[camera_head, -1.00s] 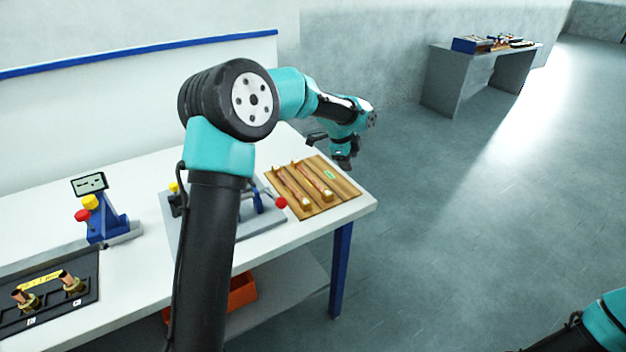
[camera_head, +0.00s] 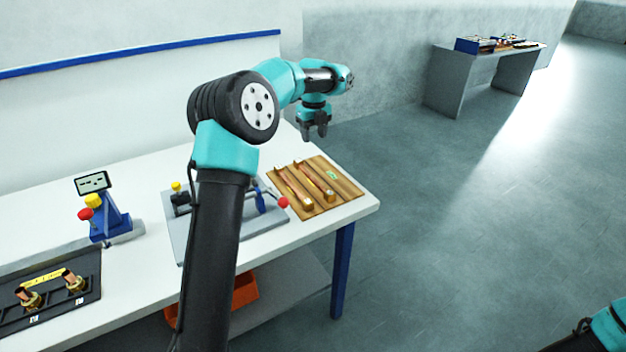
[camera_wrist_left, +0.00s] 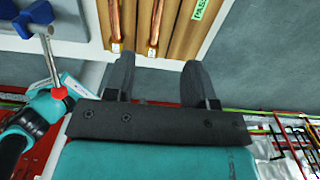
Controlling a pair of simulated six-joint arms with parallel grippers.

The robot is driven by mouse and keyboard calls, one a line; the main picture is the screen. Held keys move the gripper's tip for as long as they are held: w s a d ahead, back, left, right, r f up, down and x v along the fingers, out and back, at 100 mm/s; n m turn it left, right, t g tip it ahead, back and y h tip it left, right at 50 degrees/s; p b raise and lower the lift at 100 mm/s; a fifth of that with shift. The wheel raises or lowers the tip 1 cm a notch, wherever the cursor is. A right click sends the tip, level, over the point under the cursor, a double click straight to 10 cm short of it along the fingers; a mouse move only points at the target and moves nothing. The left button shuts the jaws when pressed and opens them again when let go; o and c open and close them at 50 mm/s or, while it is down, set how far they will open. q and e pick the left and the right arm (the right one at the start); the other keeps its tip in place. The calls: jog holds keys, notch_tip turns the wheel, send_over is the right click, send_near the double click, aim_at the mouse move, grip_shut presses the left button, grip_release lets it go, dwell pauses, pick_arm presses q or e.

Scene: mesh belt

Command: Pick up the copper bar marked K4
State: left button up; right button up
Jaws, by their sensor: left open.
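Two copper bars lie side by side on a wooden board at the right end of the bench: the left bar (camera_head: 295,188) and the right bar (camera_head: 319,184). The left bar (camera_wrist_left: 115,22) and right bar (camera_wrist_left: 155,25) also show in the left wrist view, with small white tags at their ends. The tag marks are too small to read, so I cannot tell which is K4. My left gripper (camera_head: 315,134) points down, open and empty, and appears above the board's far side. Its two fingers (camera_wrist_left: 157,82) show apart in the wrist view. My right gripper is out of view.
The wooden board (camera_head: 345,191) bears a green label (camera_head: 332,175). Left of it stands a grey fixture plate (camera_head: 182,231) with a red-knobbed lever (camera_head: 283,202). A blue gauge stand (camera_head: 112,216) and a dark tray (camera_head: 92,264) with copper fittings are farther left.

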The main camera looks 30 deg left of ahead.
pick_arm(q)
send_over(313, 176)
jog(key=f, duration=1.1)
jog(key=shift+s+d+f, duration=0.15)
jog(key=shift+d+f, duration=0.05)
jog(key=shift+f, duration=0.15)
jog(key=shift+f, duration=0.1)
jog(key=shift+a+f, duration=0.15)
jog(key=shift+f, duration=2.35)
jog(key=shift+c, duration=0.3)
grip_shut()
